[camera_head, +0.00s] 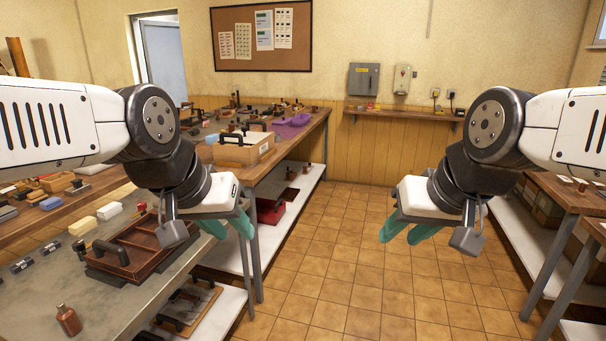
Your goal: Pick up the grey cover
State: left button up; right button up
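I cannot pick out a grey cover with certainty in the head view. Small dark grey pieces (22,265) lie on the left workbench, too small to identify. My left gripper (232,229) hangs over the right edge of that bench, with its teal fingers apart and nothing seen between them. My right gripper (407,232) is over the tiled floor, its teal fingers also apart and empty. My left arm hides part of the bench behind it.
The left workbench (125,310) holds a brown divided tray (135,245), a small brown bottle (68,320) and several blocks. A wooden box (236,149) with a dark handle stands farther back. Another table (570,190) is at right. The tiled floor (340,250) between is clear.

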aim_at(249, 138)
jog(key=i+u, duration=0.15)
jog(key=i, duration=0.4)
jog(key=i+l+u, duration=0.1)
jog(key=i, duration=0.45)
jog(key=i+l+u, duration=0.15)
jog(key=i, duration=0.35)
jog(key=i+l+u, duration=0.25)
jog(key=i+u, duration=0.2)
jog(key=i+l+u, duration=0.35)
jog(key=u, duration=0.15)
jog(key=i+l+u, duration=0.45)
jog(key=l, duration=0.15)
jog(key=i+l+u, duration=0.1)
jog(key=l+u, duration=0.35)
jog(key=l, duration=0.1)
